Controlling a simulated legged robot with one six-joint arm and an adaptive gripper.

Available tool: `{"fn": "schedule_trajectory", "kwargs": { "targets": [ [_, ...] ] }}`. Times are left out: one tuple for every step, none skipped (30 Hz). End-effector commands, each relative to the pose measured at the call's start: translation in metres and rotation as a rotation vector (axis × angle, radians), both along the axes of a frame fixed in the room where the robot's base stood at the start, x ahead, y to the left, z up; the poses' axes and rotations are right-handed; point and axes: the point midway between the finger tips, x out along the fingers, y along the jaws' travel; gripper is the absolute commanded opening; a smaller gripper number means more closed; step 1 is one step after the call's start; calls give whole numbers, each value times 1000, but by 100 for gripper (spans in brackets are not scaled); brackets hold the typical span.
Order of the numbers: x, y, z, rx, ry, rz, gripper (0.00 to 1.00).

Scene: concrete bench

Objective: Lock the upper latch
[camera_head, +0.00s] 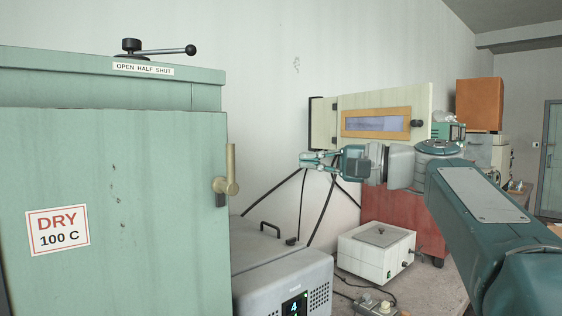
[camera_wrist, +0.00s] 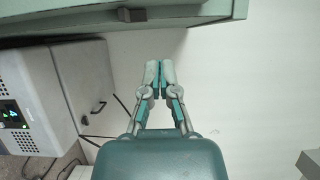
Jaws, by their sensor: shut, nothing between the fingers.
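A green cabinet (camera_head: 150,75) fills the left of the head view. Its door (camera_head: 140,170) carries a DRY 100 C label. A tan latch handle (camera_head: 231,168) stands upright at the door's right edge, above a dark block; no second door latch shows. My gripper (camera_head: 304,160) is to the right of the latch, apart from it, pointing left. In the wrist view, its fingertips (camera_wrist: 159,68) are together and empty. The cabinet's green edge (camera_wrist: 230,10) crosses the top there, with a dark block (camera_wrist: 138,15) on it. I cannot tell whether the door is fully closed.
A lever (camera_head: 165,51) with a black knob tops the cabinet, labelled OPEN HALF SHUT. A grey machine (camera_head: 285,270) stands below my gripper, right of the cabinet. A white box (camera_head: 375,253) and a cream windowed cabinet (camera_head: 385,100) are further right. Black cables hang behind.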

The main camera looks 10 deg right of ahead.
Motion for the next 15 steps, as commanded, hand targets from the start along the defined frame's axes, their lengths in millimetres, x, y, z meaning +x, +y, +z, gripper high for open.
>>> {"fn": "schedule_trajectory", "kwargs": {
  "targets": [
    [4, 11, 0, 0, 0, 5, 0],
    [7, 16, 0, -1, 0, 5, 0],
    [11, 25, 0, -3, 1, 6, 0],
    [14, 31, -1, -4, 1, 6, 0],
    [16, 36, -1, -4, 1, 6, 0],
    [20, 43, -1, -4, 1, 6, 0],
    [23, 48, 0, -4, 0, 6, 0],
    [26, 54, 0, -5, 1, 6, 0],
    [29, 60, -1, -7, 0, 6, 0],
    [31, 65, -1, -7, 0, 6, 0],
    [34, 69, -1, -7, 0, 5, 0],
    [38, 74, -1, -6, 0, 6, 0],
    [40, 77, -1, -5, -1, 5, 0],
    [43, 80, -1, -4, 0, 5, 0],
    [37, 85, 1, -4, -2, 4, 0]
  ]
}}
